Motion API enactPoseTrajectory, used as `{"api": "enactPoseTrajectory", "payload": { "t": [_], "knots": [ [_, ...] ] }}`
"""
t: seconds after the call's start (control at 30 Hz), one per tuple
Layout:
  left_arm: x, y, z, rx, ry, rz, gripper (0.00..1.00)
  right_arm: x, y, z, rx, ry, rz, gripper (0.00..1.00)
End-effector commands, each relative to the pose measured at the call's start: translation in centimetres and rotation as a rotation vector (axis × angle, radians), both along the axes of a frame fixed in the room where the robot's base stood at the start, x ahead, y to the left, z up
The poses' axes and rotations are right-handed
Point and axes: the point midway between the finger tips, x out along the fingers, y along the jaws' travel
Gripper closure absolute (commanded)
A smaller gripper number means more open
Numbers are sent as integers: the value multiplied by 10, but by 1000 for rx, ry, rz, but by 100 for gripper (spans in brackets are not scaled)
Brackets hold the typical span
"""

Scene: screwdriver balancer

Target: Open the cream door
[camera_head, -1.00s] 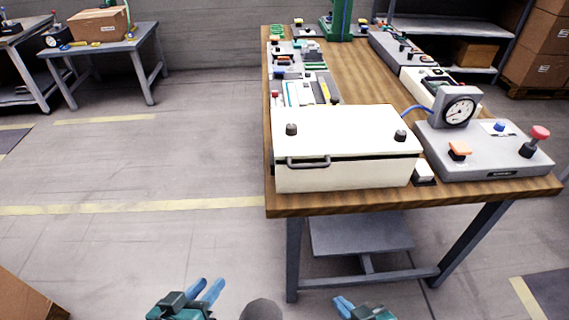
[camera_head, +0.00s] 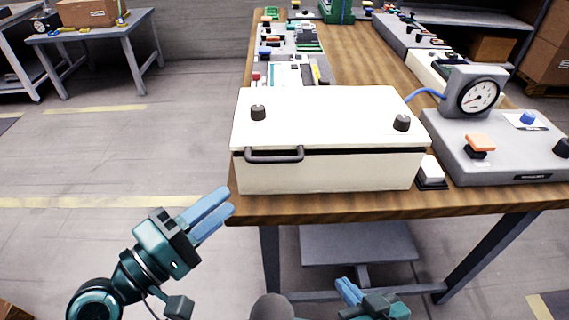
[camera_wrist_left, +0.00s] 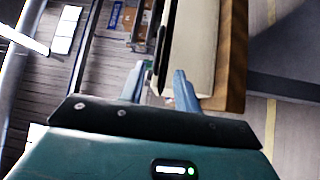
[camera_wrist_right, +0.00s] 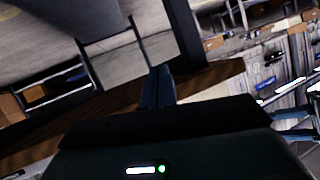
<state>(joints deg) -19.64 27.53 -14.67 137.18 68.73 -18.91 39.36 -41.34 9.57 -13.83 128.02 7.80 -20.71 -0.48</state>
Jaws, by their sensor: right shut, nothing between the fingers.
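The cream door (camera_head: 320,118) is the flat lid of a cream box on the workbench. It lies closed, with a thin dark gap below its front edge and two black knobs on top. Its dark bar handle (camera_head: 274,156) is at the front left. My left gripper (camera_head: 218,208) is open and empty, in front of and below the handle, apart from it. In the left wrist view the cream box (camera_wrist_left: 192,40) shows beyond the parted fingers. My right gripper (camera_head: 346,290) is shut and empty, low in front of the bench.
The wooden bench top (camera_head: 350,206) has its front edge just beyond my grippers. A white switch (camera_head: 431,172) and a grey gauge unit (camera_head: 500,150) stand right of the box. Panels and small parts lie behind it. The floor on the left is clear.

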Motion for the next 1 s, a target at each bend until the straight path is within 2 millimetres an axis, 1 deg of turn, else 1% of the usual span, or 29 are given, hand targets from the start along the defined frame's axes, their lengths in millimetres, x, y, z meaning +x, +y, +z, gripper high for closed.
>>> {"api": "enactPoseTrajectory", "payload": {
  "t": [0.17,0.23,0.4,0.6,0.8,1.0],
  "knots": [
    [16,-16,9,-6,-1,1,68,2,3,5,2,25,7,100],
    [26,-26,10,-7,-1,2,68,2,4,4,-1,38,11,100],
    [52,-52,13,-5,-1,1,68,4,5,9,-13,41,15,100],
    [77,-77,14,-3,0,1,68,4,4,10,-30,43,17,100],
    [88,-89,13,1,1,0,68,2,4,7,-36,50,20,100],
    [90,-91,13,1,1,-1,68,2,4,7,-36,50,22,100]
  ]
}}
